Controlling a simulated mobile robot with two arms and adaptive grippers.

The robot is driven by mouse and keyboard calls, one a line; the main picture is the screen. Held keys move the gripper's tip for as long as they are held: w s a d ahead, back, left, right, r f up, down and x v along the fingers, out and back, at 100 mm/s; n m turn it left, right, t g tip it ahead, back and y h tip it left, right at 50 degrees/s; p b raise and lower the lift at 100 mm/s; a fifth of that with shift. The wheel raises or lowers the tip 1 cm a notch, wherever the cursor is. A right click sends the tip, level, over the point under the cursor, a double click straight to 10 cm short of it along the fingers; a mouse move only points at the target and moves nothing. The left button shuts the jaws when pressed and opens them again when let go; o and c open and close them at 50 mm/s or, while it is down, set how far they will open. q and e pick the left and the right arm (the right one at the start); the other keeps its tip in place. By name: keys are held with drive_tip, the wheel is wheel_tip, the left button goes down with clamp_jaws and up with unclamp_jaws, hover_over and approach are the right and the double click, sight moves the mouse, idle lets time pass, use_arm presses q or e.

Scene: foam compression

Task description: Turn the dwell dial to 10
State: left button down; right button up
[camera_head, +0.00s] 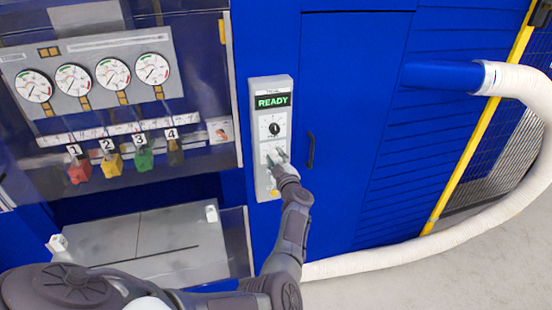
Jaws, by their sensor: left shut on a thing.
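A narrow grey control panel (284,85) is mounted on the blue machine front. Its green display (273,101) reads READY. An upper dial (274,127) with a black knob sits below the display, uncovered. My left gripper (275,157) reaches up from below to a lower dial on the same panel and is shut on its knob. The fingers hide most of that knob, so its pointer and setting cannot be read. The labels are too small to tell which dial is the dwell dial. My right gripper is not in view.
Several round gauges (113,73) and numbered coloured blocks (111,165) are behind a clear guard at the left. A grey press bed (150,240) lies below them. A black door handle (310,150) is right of the panel. A white hose (440,250) curves along the right.

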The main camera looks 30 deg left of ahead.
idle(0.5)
use_arm(q)
drive_tip(key=c, duration=0.8)
unclamp_jaws()
drive_tip(key=shift+o, duration=0.2)
